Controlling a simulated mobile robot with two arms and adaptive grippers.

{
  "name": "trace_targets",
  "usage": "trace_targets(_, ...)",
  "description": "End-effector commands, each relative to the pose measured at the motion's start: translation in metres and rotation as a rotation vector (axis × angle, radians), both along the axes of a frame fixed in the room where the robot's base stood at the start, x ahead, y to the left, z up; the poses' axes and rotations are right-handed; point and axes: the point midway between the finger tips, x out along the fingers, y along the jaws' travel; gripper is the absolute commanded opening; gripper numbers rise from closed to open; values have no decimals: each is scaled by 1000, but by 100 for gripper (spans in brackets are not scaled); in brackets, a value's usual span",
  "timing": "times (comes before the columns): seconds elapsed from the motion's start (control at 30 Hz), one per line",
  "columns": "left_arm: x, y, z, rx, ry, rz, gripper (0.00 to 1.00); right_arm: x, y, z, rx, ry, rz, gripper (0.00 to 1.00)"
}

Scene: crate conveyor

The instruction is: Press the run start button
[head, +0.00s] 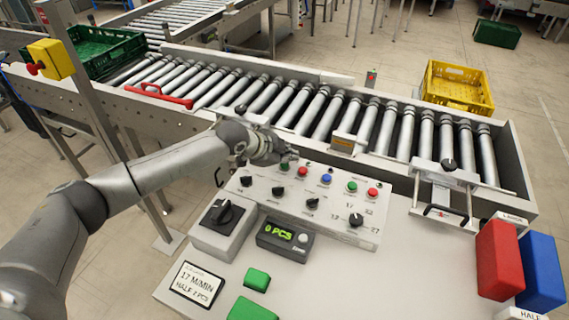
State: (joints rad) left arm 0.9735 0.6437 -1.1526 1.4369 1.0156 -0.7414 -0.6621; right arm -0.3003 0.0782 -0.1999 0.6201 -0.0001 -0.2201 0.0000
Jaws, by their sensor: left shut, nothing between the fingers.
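The control panel (262,193) is a light grey sloped box in front of the roller conveyor. Along its top row are a red button (303,171), a blue button (326,179), a green button (351,187) and another red button (373,193). Their labels are too small to read, so I cannot tell which is run start. My left gripper (287,160) is shut and empty over the panel's upper left end. A bit of green shows by its fingertips; I cannot tell whether they touch it. My right gripper is not in view.
Black knobs sit below the buttons. A rotary switch box (213,244) and a counter reading 0 PCS (285,238) stand in front. Red (499,260) and blue (541,270) blocks are at right. The roller conveyor (330,108) runs behind, with a yellow crate (457,102) beyond.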

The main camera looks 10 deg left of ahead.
Motion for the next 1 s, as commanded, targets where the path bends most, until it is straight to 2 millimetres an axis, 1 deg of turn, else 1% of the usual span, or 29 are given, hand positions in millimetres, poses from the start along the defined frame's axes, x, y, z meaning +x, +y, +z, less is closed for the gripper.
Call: trace_targets(1.0,0,0,-11,1,3,1,0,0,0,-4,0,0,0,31)
